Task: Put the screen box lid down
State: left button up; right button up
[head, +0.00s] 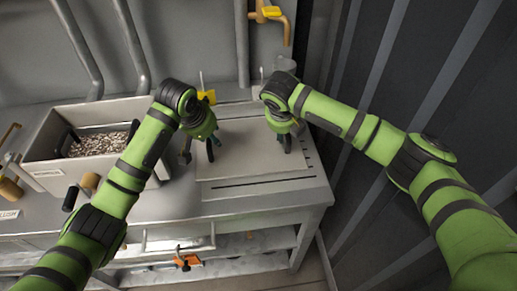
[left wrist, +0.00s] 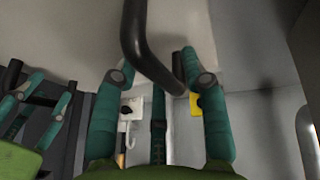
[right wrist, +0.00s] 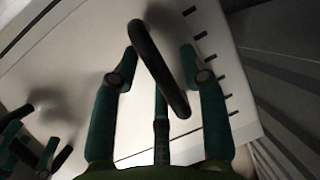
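The screen box lid (head: 240,160) is a pale flat panel on the right part of the grey bench, over a slotted top; I cannot tell if it lies fully flat. My left gripper (head: 199,155) points down at the lid's left part. In the left wrist view a dark bar handle (left wrist: 150,50) passes between its parted fingers. My right gripper (head: 285,146) points down at the lid's right part. In the right wrist view another dark bar handle (right wrist: 155,65) lies between its parted fingers. Both grippers look open, with no clear grip on the handles.
A grey bin (head: 45,150) of gravel-like bits stands at the left of the bench. Behind the lid are a yellow part (head: 207,97) and a clear jar (head: 284,65). A dark ribbed wall (head: 400,60) closes off the right. An orange item (head: 187,262) lies low in front.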

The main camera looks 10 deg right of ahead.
pick_arm(q)
jog(key=shift+r, duration=0.1)
pick_arm(e)
jog(key=shift+r, duration=0.1)
pick_arm(q)
jog(key=v, duration=1.2)
pick_arm(e)
jog(key=v, duration=1.2)
